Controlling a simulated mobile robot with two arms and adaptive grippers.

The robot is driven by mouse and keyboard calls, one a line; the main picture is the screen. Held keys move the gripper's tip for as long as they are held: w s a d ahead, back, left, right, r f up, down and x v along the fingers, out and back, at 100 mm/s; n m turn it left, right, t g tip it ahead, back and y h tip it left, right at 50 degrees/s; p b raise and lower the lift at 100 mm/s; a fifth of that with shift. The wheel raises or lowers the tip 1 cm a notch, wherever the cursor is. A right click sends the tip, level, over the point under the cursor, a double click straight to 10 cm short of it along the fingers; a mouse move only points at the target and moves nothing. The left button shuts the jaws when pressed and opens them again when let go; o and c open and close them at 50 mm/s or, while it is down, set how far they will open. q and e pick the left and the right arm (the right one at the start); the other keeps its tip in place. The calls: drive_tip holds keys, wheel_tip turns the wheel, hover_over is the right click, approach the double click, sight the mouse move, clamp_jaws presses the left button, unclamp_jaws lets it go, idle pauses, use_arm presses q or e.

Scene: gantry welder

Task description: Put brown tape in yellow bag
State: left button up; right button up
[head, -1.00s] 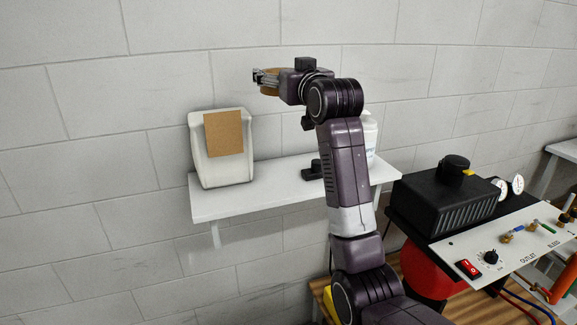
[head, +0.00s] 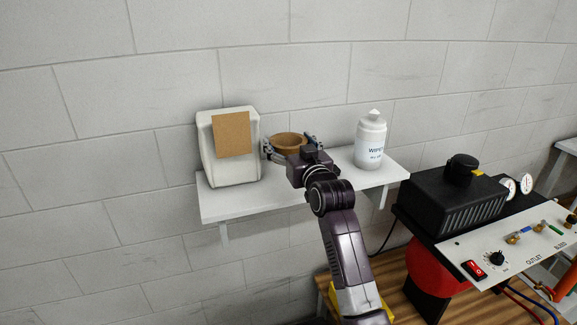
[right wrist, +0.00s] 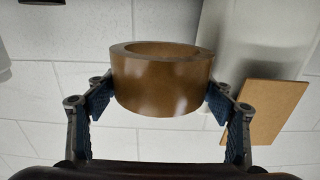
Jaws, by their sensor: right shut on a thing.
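A roll of brown tape (head: 289,139) is held between the fingers of my right gripper (head: 290,147), in front of the wall near the white shelf. The right wrist view shows the tape (right wrist: 162,82) close up, with a finger of the right gripper (right wrist: 160,100) on each side. I cannot tell its exact height over the shelf. A yellow thing (head: 372,297), perhaps the yellow bag, shows low on the wooden surface. My right arm hides much of it. My left gripper is not in view.
The white shelf (head: 225,206) carries a white container (head: 228,170) with a brown card (head: 231,134) at left and a white wipes bottle (head: 370,142) at right. A black box (head: 455,205) and control panel (head: 510,240) stand right of my arm. A wooden surface (head: 395,290) lies below.

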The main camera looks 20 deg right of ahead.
sight(284, 146)
wheel_tip(284, 146, down, 3)
drive_tip(key=shift+f, duration=0.85)
wheel_tip(284, 146, down, 3)
drive_tip(key=shift+f+p, duration=0.2)
drive_tip(key=shift+p, duration=0.35)
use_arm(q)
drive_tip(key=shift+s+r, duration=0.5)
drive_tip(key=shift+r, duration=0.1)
use_arm(e)
drive_tip(key=shift+f, duration=0.2)
drive_tip(key=shift+f, duration=0.2)
drive_tip(key=o, duration=1.3)
